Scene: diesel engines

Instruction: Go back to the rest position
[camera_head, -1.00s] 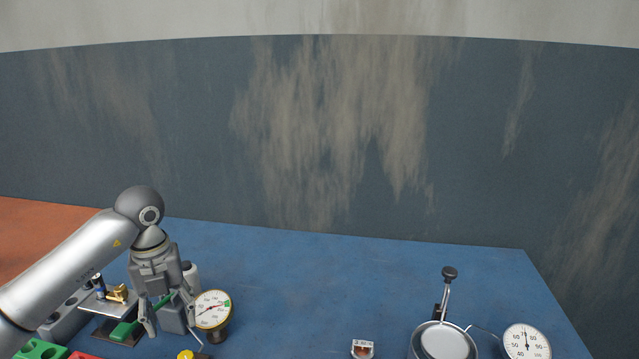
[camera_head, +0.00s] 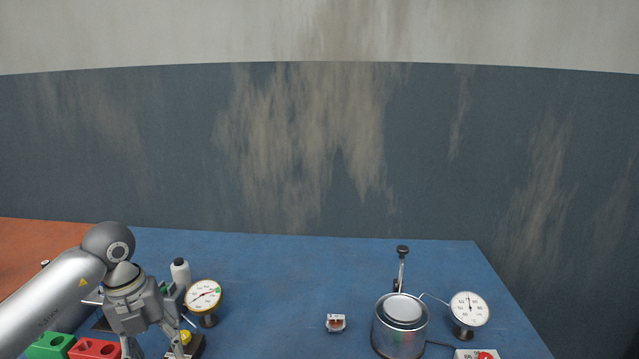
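My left gripper (camera_head: 152,348) hangs fingers down at the lower left of the head view. Its two fingers are spread apart, with nothing seen held between them; the tips reach close to the bottom edge of the picture. Its arm comes in from the left edge. My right gripper is not in view.
A metal canister (camera_head: 400,335) and second gauge (camera_head: 469,309) stand right. The blue table's (camera_head: 290,275) middle is mostly clear.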

